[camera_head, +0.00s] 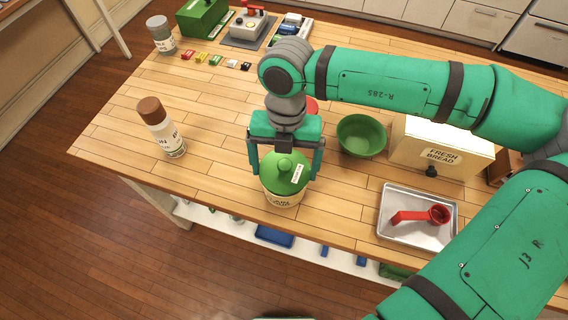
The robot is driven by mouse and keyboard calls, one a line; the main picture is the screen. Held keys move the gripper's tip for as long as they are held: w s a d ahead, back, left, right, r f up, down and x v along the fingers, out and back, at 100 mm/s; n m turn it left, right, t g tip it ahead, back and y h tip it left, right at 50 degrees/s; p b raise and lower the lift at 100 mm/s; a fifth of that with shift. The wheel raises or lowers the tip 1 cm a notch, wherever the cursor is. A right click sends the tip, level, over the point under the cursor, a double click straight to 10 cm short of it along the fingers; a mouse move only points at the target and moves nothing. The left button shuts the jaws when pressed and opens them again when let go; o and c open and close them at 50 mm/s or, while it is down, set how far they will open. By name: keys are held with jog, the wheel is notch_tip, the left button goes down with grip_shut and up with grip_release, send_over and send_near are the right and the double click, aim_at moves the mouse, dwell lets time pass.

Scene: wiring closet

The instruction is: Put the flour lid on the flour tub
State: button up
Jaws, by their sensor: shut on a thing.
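The flour lid (277,177) is a green round lid with a knob and a small white label. It sits on or just above the mouth of the flour tub (284,200), a cream tub with dark lettering near the table's front edge. I cannot tell whether the lid is fully seated. My gripper (286,170) points down from above, its two fingers on either side of the lid, shut on it. The tub's far side is hidden by the lid and gripper.
A green bowl (361,136) stands right of the tub, with a bread box (437,147) beyond. A metal tray (400,233) holds a red scoop (423,215). A brown-capped bottle (161,128) stands left. A red thing (312,106) is partly hidden behind my gripper. The table's left middle is clear.

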jog(key=shift+f, duration=1.05)
dwell(0.6)
jog(key=o, duration=1.1)
jog(key=shift+w, duration=0.15)
jog(key=shift+a, duration=0.15)
jog(key=shift+d, duration=0.3)
jog(key=shift+s+r, duration=0.1)
jog(key=shift+s, duration=0.1)
